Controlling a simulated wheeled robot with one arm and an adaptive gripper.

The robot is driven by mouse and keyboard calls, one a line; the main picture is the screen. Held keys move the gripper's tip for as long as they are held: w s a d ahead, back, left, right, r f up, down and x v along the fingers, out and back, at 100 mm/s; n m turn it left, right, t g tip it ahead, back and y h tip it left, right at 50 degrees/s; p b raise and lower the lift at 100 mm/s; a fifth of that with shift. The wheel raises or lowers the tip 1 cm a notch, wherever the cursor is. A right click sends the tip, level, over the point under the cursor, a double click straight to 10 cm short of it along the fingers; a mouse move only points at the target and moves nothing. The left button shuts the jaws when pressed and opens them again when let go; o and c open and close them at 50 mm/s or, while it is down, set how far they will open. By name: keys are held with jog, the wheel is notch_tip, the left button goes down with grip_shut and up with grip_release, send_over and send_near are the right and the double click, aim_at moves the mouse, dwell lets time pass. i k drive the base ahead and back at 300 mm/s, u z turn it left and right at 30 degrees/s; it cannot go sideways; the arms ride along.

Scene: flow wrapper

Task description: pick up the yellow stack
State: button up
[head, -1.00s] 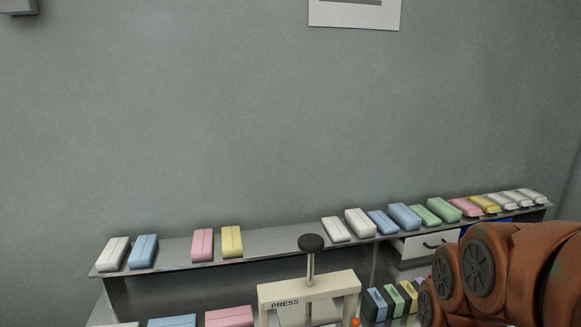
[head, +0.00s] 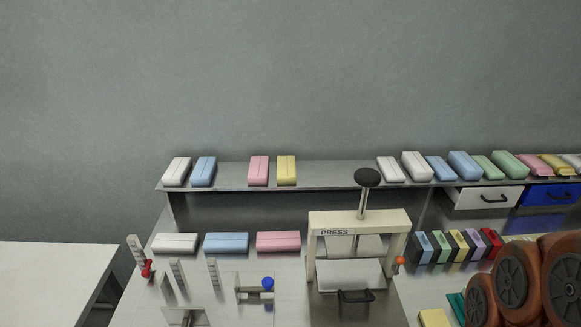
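Several yellow items show in the head view. A yellow wrapped block (head: 287,170) stands on the upper shelf beside a pink one (head: 258,170). Another yellow block (head: 559,164) lies in the row at the shelf's right end. A pale yellow piece (head: 434,318) lies on the bench at the bottom edge, partly cut off. I cannot tell which one is the yellow stack. My rust-coloured arm fills the lower right corner; my gripper is out of view.
A cream press (head: 359,219) with a black knob stands mid-bench. White (head: 175,243), blue (head: 226,243) and pink (head: 278,241) blocks lie left of it. Coloured upright pieces (head: 458,247) stand to its right, below white (head: 487,199) and blue (head: 550,196) drawers. A white table (head: 55,280) is at left.

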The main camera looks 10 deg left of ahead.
aim_at(286, 165)
jog(key=k, duration=1.25)
jog(key=u, duration=0.9)
jog(key=i, duration=0.65)
jog(key=u, duration=0.75)
jog(key=i, duration=1.1)
jog(key=z, duration=0.25)
